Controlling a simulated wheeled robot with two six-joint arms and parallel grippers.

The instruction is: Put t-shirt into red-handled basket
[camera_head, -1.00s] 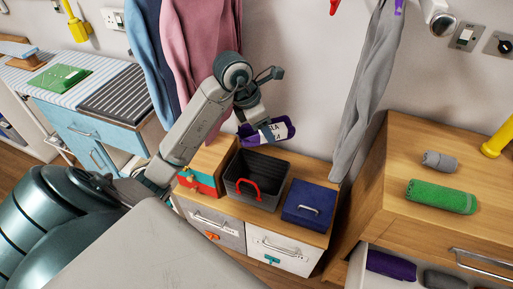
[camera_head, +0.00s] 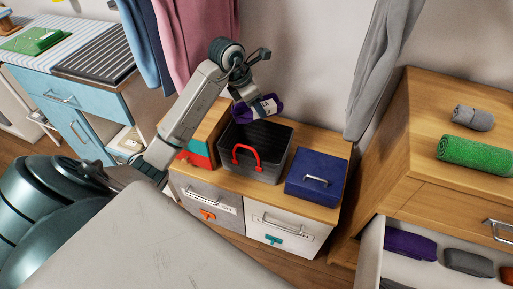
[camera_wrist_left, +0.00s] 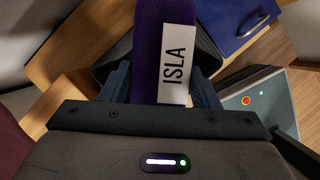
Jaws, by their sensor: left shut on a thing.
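A rolled purple t-shirt (camera_head: 268,105) with a white band is held by my left gripper (camera_head: 256,108), just above the back left part of the red-handled basket. In the left wrist view the purple t-shirt (camera_wrist_left: 148,45) shows its white label reading ISLA (camera_wrist_left: 174,65), between the two fingers. The red-handled basket (camera_head: 275,172) is dark grey and open-topped, with its red handle at the front. It stands on the low wooden cabinet. In the left wrist view the basket lies behind the t-shirt and is mostly hidden. My right gripper is not in view.
A blue lidded box (camera_head: 316,178) stands right of the basket, and a red and teal box (camera_head: 194,159) stands left. Grey trousers (camera_head: 385,70) hang behind. A wooden dresser (camera_head: 430,120) with grey and green rolls and an open drawer is at right.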

